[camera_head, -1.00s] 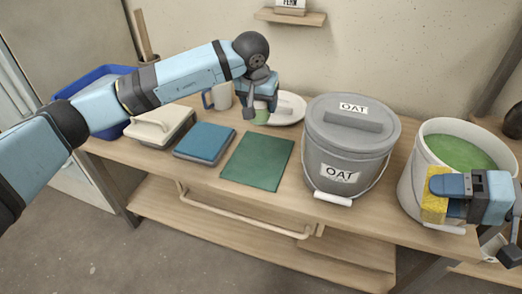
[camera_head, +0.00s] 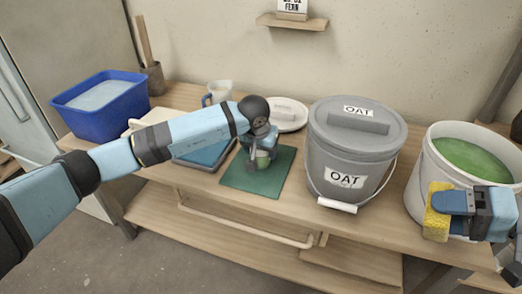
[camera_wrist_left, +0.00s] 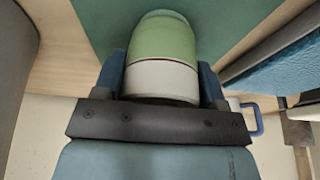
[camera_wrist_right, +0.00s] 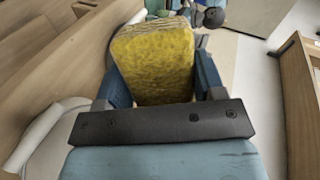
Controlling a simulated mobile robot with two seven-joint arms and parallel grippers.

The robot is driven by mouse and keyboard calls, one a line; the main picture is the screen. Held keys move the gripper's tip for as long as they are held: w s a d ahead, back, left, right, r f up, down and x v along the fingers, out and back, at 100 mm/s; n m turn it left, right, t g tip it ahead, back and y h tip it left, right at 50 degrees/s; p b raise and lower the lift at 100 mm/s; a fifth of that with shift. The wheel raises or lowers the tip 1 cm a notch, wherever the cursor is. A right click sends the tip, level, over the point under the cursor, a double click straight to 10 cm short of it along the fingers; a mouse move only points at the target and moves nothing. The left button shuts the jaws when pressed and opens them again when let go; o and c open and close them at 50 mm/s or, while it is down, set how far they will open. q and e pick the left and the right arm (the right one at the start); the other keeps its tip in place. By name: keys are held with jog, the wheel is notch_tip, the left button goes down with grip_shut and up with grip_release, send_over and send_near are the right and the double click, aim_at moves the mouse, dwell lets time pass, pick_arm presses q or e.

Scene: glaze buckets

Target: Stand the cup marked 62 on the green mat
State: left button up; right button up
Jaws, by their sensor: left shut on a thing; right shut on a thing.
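My left gripper (camera_head: 257,164) is shut on a cup, green on one part and whitish on the other. The cup (camera_wrist_left: 164,55) shows large between the fingers in the left wrist view; in the head view its green part (camera_head: 263,161) shows over the green mat (camera_head: 253,183). I cannot tell whether it touches the mat. No number shows on it. My right gripper (camera_head: 447,207) is shut on a yellow sponge (camera_wrist_right: 155,60), in front of the white bucket, and the sponge also shows in the head view (camera_head: 436,212).
A grey lidded bucket marked OAT (camera_head: 350,150) stands right of the mat. A white bucket of green glaze (camera_head: 420,180) is further right.

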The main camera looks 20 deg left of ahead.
pick_arm(q)
jog(key=o, duration=0.6)
jog(key=shift+f, duration=0.1)
jog(key=shift+c, duration=0.2)
pick_arm(e)
jog(key=shift+f, duration=0.1)
pick_arm(q)
jog(key=o, duration=0.4)
jog(key=shift+o, duration=0.2)
